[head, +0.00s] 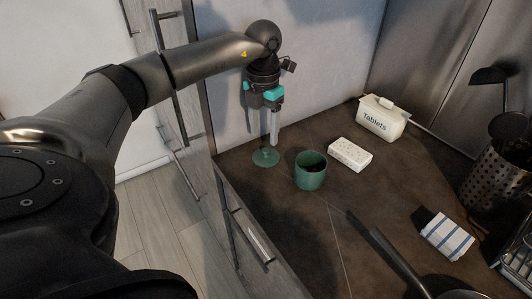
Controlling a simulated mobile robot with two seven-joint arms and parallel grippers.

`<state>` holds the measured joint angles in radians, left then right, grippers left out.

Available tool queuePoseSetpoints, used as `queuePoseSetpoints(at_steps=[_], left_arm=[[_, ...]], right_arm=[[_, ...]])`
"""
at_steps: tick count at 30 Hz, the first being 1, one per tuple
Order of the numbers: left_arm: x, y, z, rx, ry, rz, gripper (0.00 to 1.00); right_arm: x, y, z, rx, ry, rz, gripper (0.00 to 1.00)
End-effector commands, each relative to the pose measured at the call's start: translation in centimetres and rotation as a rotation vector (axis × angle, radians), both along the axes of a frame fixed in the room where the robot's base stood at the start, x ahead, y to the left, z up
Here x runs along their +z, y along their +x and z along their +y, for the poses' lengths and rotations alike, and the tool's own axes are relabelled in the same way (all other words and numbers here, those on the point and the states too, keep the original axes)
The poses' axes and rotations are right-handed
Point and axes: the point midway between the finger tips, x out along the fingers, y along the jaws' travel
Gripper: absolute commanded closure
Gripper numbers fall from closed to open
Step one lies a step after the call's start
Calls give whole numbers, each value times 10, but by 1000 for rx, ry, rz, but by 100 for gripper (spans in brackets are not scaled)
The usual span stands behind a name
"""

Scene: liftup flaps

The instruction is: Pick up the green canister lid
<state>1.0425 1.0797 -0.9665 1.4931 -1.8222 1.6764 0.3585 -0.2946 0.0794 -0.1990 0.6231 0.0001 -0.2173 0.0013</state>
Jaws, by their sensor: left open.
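The green canister lid (265,158) is a flat round disc with a small raised middle, lying on the dark countertop near its back left corner. My left gripper (263,139) points down just above the lid. Its two pale fingers are apart, with nothing held between them. Whether a fingertip touches the lid, I cannot tell. The green canister (311,172) stands upright and open on the counter, to the right of the lid. My right gripper is not in view.
A white perforated block (350,155) and a white Tablets box (382,118) stand right of the canister. A striped cloth (447,236), a metal utensil holder (497,180) and a dark pan handle (388,255) lie farther right and front. The wall (320,60) is close behind my gripper.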

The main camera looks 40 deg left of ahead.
Motion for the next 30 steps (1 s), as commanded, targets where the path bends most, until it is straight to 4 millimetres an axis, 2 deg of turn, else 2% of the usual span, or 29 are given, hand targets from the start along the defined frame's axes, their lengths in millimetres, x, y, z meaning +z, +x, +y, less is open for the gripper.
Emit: queuePoseSetpoints(at_steps=[9,17,30], left_arm=[[-45,1,-4,0,0,4,39],[-49,1,-4,0,0,1,39],[-49,1,-4,0,0,1,86]], right_arm=[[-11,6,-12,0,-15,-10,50],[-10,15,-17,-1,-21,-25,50],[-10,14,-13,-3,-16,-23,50]])
